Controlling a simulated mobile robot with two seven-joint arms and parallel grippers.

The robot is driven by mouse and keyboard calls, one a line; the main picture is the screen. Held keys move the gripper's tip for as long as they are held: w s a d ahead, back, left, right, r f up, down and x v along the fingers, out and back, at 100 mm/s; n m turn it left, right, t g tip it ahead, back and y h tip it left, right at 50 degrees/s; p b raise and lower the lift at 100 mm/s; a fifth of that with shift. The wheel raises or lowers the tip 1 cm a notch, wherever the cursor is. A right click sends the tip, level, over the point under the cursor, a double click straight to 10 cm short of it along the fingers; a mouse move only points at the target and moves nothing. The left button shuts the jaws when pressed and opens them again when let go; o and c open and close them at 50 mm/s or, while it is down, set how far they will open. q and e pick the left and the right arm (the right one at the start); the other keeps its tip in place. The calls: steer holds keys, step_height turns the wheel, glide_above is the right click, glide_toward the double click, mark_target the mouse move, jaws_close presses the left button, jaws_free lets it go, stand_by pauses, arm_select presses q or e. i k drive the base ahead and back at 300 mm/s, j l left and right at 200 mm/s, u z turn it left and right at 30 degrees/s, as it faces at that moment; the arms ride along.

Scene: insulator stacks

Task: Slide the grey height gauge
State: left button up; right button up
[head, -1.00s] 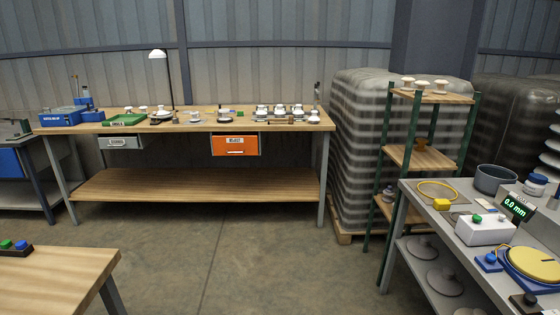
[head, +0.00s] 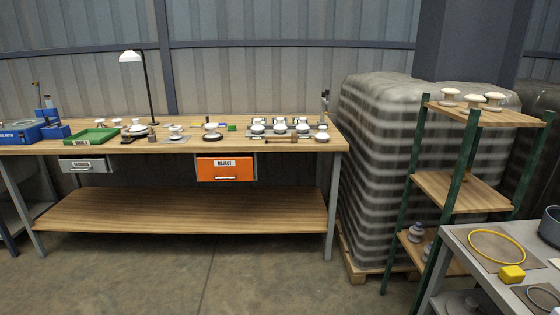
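A small grey upright post (head: 324,104) stands at the back right end of the long wooden workbench (head: 265,147). It looks like the height gauge, but it is too small to be sure. Several white insulator pieces (head: 280,126) stand in rows just left of it. Neither of my grippers is in view.
The bench also carries a green tray (head: 93,138), a lamp (head: 131,57) and blue devices (head: 52,129). An orange reject drawer (head: 225,170) projects below its front edge. A shelf rack (head: 463,190) and a grey table (head: 462,234) stand right. Floor before the bench is clear.

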mark_target(322, 121)
steer(key=i+z, duration=0.15)
steer(key=i, duration=0.3)
steer(key=i+j+z, duration=0.1)
steer(key=i, duration=0.4)
steer(key=i+j+z, duration=0.15)
steer(key=i, duration=0.3)
steer(key=i+j+z, duration=0.15)
steer(key=i, duration=0.3)
steer(key=z, duration=0.4)
steer(key=i+j+z, duration=0.25)
steer(key=z, duration=0.2)
steer(key=i+j+z, duration=0.2)
steer(key=z, duration=0.25)
steer(key=i+j+z, duration=0.1)
steer(key=j, duration=0.2)
steer(key=i+j, duration=0.1)
steer(key=j, duration=0.15)
steer(key=i+j+z, duration=0.15)
steer(key=j, duration=0.15)
